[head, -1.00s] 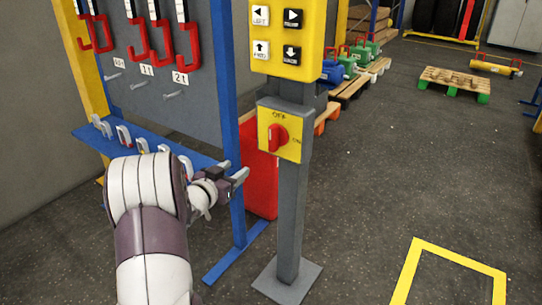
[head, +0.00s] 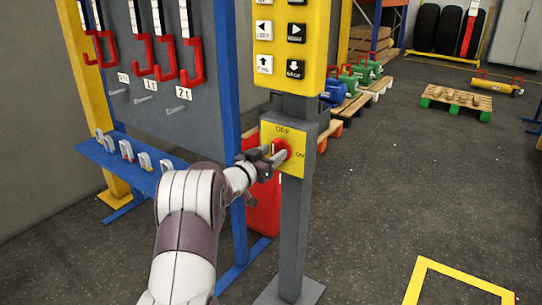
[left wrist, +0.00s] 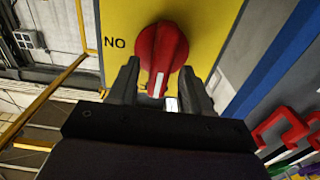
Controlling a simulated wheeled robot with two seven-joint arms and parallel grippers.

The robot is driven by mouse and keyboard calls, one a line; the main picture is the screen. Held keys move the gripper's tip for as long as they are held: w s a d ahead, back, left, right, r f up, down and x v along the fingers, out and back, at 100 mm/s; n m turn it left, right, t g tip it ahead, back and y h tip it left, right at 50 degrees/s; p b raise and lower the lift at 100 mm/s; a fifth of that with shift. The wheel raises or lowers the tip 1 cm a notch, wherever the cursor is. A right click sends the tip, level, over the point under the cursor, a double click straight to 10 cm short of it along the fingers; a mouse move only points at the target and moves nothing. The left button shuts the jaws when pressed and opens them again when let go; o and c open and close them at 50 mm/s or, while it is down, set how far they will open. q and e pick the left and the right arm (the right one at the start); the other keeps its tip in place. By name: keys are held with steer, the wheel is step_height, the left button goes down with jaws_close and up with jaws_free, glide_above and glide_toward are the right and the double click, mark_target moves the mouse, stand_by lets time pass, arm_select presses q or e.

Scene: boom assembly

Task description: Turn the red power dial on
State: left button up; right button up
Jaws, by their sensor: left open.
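The red power dial (head: 281,150) sits on a yellow plate (head: 298,166) marked OFF at the top and ON at the right, on a grey post. In the left wrist view the red dial (left wrist: 160,50) shows large, its white pointer line toward the gripper. My left gripper (head: 277,156) is at the dial in the head view. In the left wrist view its open fingers (left wrist: 158,88) stand on either side of the dial's lower end, with gaps visible. My right gripper is not in view.
A yellow button panel (head: 278,80) is above the dial on the post. A blue rack (head: 228,110) with red hooks (head: 192,62) stands at the left. A red box (head: 262,205) is behind the post. Open floor (head: 410,180) lies to the right.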

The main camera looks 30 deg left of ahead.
arm_select(q)
jaws_close()
steer(key=shift+f+m, duration=0.1)
steer(key=shift+m, duration=0.3)
steer(key=shift+d+f+m+b, duration=0.2)
steer(key=shift+m+b, duration=1.75)
steer(key=shift+m, duration=0.9)
steer(key=shift+d+f+m+b, duration=0.2)
steer(key=shift+m+b, duration=1.75)
steer(key=shift+m, duration=0.95)
steer(key=shift+d+f+m+b, duration=0.2)
steer(key=shift+m+b, duration=1.75)
steer(key=shift+m, duration=0.9)
